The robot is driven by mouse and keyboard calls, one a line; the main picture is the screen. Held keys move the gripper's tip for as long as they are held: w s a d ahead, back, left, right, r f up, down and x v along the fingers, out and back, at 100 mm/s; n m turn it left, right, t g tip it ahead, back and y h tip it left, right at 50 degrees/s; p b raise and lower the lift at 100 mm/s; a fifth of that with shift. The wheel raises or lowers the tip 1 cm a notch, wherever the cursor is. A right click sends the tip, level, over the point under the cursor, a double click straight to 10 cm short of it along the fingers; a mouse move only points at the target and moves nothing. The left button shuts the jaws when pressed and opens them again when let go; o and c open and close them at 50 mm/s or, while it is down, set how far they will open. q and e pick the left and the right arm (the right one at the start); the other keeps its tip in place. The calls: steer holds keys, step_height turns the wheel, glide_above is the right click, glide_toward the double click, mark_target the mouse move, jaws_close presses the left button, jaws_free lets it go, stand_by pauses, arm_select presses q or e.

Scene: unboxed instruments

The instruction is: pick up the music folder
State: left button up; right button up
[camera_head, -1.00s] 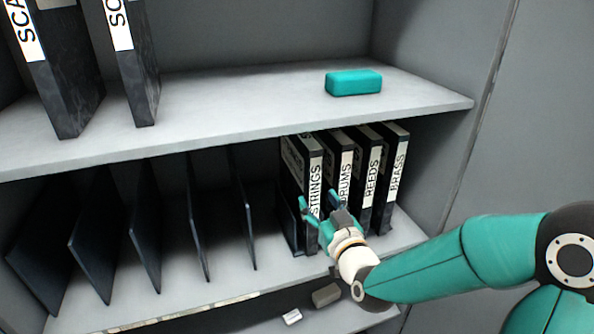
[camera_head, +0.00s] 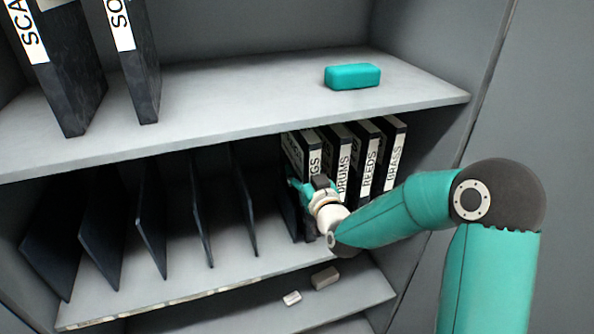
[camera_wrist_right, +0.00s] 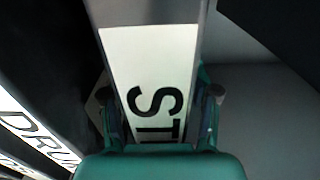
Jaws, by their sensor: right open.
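The music folder labelled STRINGS (camera_head: 303,147) stands upright on the middle shelf, leftmost in a row of black folders with white labels. In the head view, only "GS" of its label clearly shows; my right gripper (camera_head: 308,188) covers the lower part. The right wrist view shows its spine (camera_wrist_right: 150,60) close up, with "ST" on the white label. My right gripper (camera_wrist_right: 160,112) is open, with one finger on each side of the spine. I cannot tell whether the fingers touch it. My left gripper is in neither view.
DRUMS (camera_head: 342,160), REEDS (camera_head: 369,158) and BRASS (camera_head: 395,155) folders stand close to its right. Several thin dark dividers (camera_head: 150,220) stand to its left. The upper shelf (camera_head: 250,95) is above, holding a teal block (camera_head: 352,76). Small blocks (camera_head: 325,277) lie below.

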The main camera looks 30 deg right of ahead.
jaws_close()
steer(key=shift+r, duration=0.1)
steer(key=shift+r, duration=0.1)
stand_by(0.3)
